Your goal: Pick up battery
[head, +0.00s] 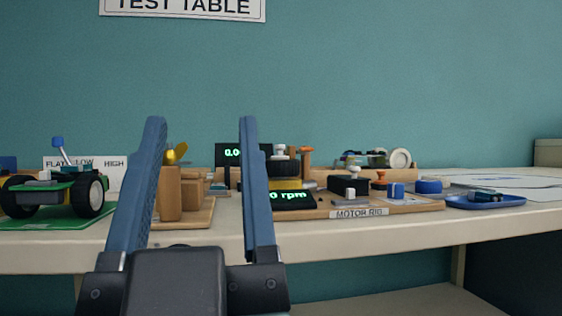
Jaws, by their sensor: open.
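My gripper (202,122) is open and empty, pointing forward at the table, with its two blue fingers wide apart. No object is clearly recognisable as the battery. A small dark and teal block lies in the blue tray (487,203) at the right. On the motor rig board (420,206) stand a black block (348,188) and a small blue block (396,190); all are right of my gripper. Which, if any, is the battery I cannot tell. My fingers hide part of the table's middle left.
A wheeled car (52,192) stands on a green mat at the left. Wooden blocks (170,192) and a display reading rpm (290,198) stand behind and beside my fingers. The pale table (330,232) has a bare front strip. Papers lie at the right.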

